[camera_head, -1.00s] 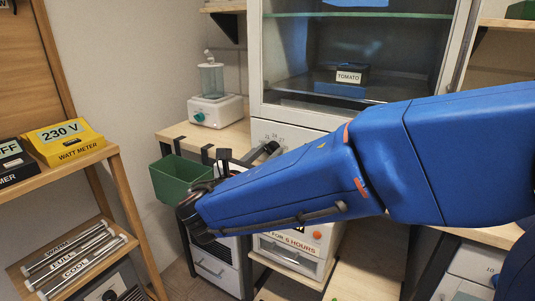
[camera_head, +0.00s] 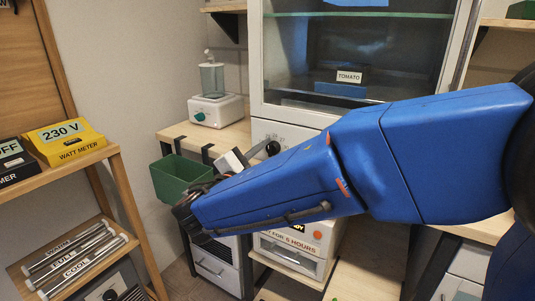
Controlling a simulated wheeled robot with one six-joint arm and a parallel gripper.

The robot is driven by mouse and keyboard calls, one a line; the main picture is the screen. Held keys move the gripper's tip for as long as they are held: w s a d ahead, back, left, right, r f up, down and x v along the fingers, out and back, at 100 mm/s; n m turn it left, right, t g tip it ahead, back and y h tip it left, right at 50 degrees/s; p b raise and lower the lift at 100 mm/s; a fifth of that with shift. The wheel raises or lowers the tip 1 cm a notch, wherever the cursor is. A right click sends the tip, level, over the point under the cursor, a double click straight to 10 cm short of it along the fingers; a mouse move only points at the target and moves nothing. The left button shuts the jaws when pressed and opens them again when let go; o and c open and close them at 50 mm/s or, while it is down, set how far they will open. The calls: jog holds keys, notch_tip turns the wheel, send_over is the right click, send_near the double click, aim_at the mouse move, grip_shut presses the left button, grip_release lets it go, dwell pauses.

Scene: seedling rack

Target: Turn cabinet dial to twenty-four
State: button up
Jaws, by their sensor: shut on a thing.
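The cabinet (camera_head: 385,107) is a pale unit with a glass door at the back centre. The dial panel (camera_head: 262,131) below the door shows small printed numbers, partly hidden by my blue arm. The cabinet dial (camera_head: 273,148) shows as a dark round knob at the lower part of this panel, mostly covered. My gripper (camera_head: 258,154) reaches up to the panel from the lower left, and its jaws are shut on the dial. The fingertips are small and partly hidden. I cannot read the dial's pointer or setting.
A green bin (camera_head: 180,178) hangs at the bench edge, close to my wrist. A white device with a clear jar (camera_head: 214,108) stands on the wooden bench (camera_head: 180,131). A box labelled TOMATO (camera_head: 349,77) is behind the glass. A shelf with a yellow watt meter (camera_head: 68,143) is at left.

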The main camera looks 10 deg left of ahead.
jog(key=shift+f+m, duration=0.15)
jog(key=shift+m, duration=0.35)
jog(key=o, duration=1)
jog(key=shift+s, duration=0.15)
jog(key=v, duration=1.7)
jog(key=shift+a, duration=0.1)
jog(key=shift+s, duration=0.1)
